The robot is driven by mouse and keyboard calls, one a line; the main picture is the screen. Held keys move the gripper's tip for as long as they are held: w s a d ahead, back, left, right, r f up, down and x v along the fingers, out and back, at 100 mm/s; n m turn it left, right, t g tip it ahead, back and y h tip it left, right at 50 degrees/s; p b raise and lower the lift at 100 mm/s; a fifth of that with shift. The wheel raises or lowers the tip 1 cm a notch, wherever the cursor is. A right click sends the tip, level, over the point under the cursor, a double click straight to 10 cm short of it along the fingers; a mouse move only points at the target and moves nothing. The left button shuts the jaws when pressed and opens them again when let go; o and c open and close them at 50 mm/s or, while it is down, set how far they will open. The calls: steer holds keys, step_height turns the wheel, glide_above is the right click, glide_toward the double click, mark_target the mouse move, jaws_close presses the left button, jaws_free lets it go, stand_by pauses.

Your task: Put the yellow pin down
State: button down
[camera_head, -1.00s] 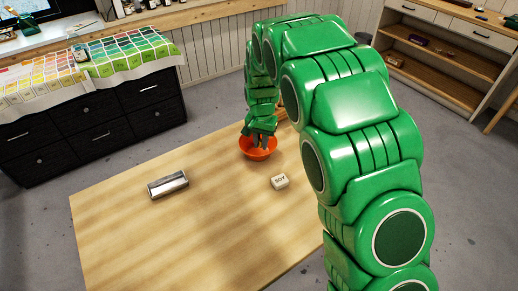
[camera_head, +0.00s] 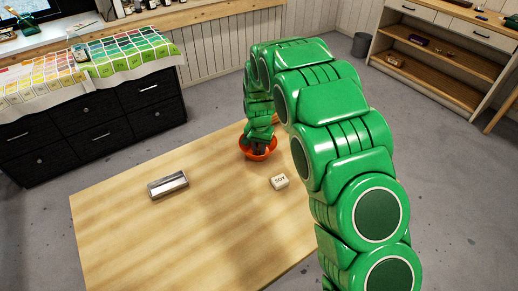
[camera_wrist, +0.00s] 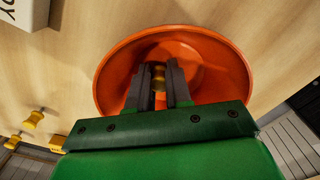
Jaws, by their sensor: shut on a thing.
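My gripper (camera_head: 259,146) is down at the orange bowl (camera_head: 246,153) on the wooden table, with its fingertips inside the rim. In the wrist view my gripper (camera_wrist: 159,82) is shut on a small yellow pin (camera_wrist: 158,76), held between the dark fingers over the inside of the bowl (camera_wrist: 226,62). Whether the pin touches the bowl's bottom I cannot tell. In the head view the pin is hidden by the gripper and bowl.
Several more yellow pins (camera_wrist: 34,119) show at the wrist view's left. A white lettered block (camera_head: 280,181) stands near the bowl. A metal tray (camera_head: 153,189) lies farther left. The table's left and front (camera_head: 150,240) are clear. A dark drawer cabinet (camera_head: 95,125) stands behind.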

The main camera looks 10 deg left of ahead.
steer(key=c, duration=1.3)
jaws_free()
step_height(320, 180, up, 12)
steer(key=shift+r, duration=0.1)
